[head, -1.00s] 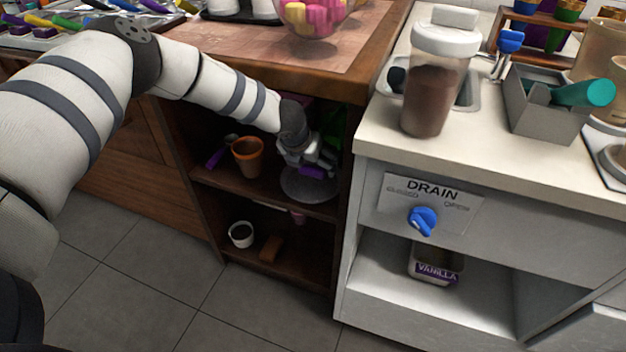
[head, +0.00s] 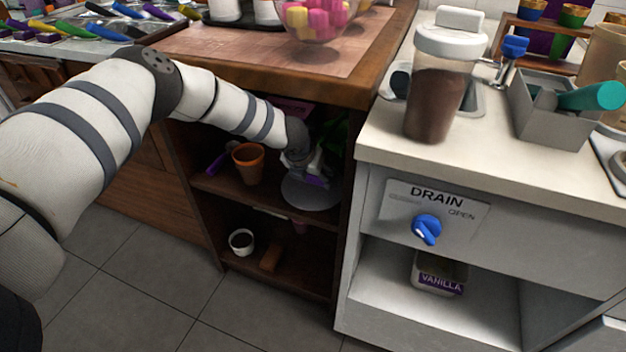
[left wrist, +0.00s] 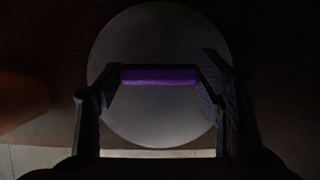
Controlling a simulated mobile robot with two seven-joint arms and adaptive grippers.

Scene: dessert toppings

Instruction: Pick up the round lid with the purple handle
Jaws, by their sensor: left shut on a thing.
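The round grey lid (head: 312,194) is on the upper shelf of the open wooden cabinet in the head view. The left gripper is shut on the handle, one finger at each end. The head view does not clearly show whether the lid touches the shelf. My right gripper is not in view.
An orange pot (head: 248,163) stands left of the lid on the same shelf (head: 225,191). The cabinet's right wall is close on the right. A white cup (head: 241,241) and a brown block (head: 271,254) are on the lower shelf. The counter edge (head: 290,88) is above the arm.

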